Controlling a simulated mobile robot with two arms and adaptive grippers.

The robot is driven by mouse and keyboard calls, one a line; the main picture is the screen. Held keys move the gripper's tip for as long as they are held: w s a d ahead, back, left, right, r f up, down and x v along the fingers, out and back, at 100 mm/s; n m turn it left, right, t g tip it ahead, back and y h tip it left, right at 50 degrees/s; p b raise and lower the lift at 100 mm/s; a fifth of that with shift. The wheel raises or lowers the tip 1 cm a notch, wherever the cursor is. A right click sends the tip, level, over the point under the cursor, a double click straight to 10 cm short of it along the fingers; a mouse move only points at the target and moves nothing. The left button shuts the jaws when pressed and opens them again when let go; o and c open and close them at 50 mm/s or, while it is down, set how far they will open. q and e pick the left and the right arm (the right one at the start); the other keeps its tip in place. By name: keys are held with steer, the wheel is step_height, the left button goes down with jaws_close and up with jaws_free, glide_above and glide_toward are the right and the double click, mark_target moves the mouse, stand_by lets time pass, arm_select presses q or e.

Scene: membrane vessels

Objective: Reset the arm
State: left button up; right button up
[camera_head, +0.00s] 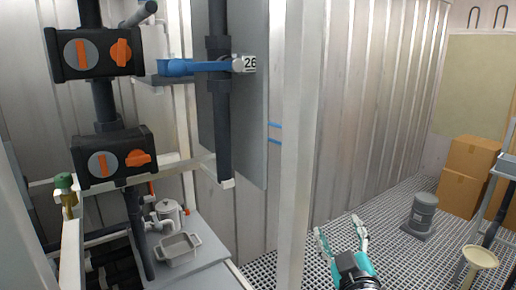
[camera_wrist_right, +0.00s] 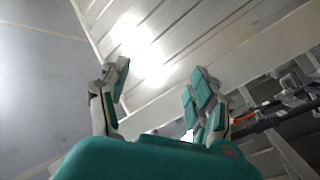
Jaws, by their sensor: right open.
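My right gripper (camera_head: 342,236) is at the lower middle of the head view, with teal and grey fingers pointing up. Its fingers are spread open and nothing is between them. In the right wrist view the open gripper (camera_wrist_right: 160,95) faces a bright, ribbed wall or ceiling surface. It is apart from the white post to its left. My left gripper does not show in either view.
A white post (camera_head: 298,140) stands left of my right gripper. Black valve units (camera_head: 95,54) with orange handles and a blue lever (camera_head: 190,67) are at the left. Cardboard boxes (camera_head: 470,165) and a grey canister (camera_head: 423,213) stand at the right on grating (camera_head: 385,203).

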steer(key=s+d+f+m+g, duration=0.1)
steer(key=s+f+g, duration=0.15)
steer(key=f, duration=0.45)
steer(key=s+d+f+m+g, duration=0.1)
steer(key=s+f+g, duration=0.15)
steer(key=f, duration=0.35)
steer(key=s+d+f+m+g, duration=0.1)
steer(key=s+f+g, duration=0.4)
steer(key=s+f, duration=0.55)
steer(key=s+d+f+m+g, duration=0.1)
steer(key=s+f+g, duration=0.55)
steer(key=s, duration=0.75)
step_height(320, 180, down, 31)
steer(key=s+b, duration=0.2)
steer(key=b, duration=0.1)
steer(key=s+d+f+g+b, duration=0.1)
steer(key=s+d+f, duration=0.1)
steer(key=s+f, duration=1.4)
steer(key=shift+d+f, duration=0.3)
steer(key=shift+f, duration=0.25)
